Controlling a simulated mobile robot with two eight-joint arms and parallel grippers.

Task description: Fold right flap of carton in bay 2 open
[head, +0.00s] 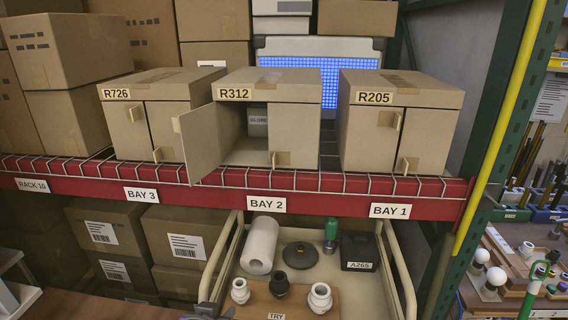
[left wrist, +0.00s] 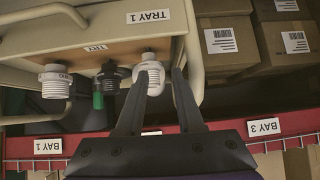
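The carton R312 (head: 290,88) stands on the shelf above the BAY 2 label (head: 266,204). Its left flap (head: 211,142) is swung outward to the left. Its right flap (head: 296,136) is closed across the right side of the front, with a small tab (head: 281,158) near its lower left edge. A small labelled box (head: 258,122) shows inside. My left gripper (left wrist: 160,74) is open and empty in the left wrist view, which is upside down. In the head view a dark part of it (head: 208,311) shows at the bottom edge, well below the carton. My right gripper is not in view.
Cartons R726 (head: 158,85) and R205 (head: 400,90) stand closed on either side. A red shelf beam (head: 330,181) with a wire edge runs below them. A cart (head: 392,270) below holds a paper roll (head: 261,245), white fittings and a black box (head: 357,251).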

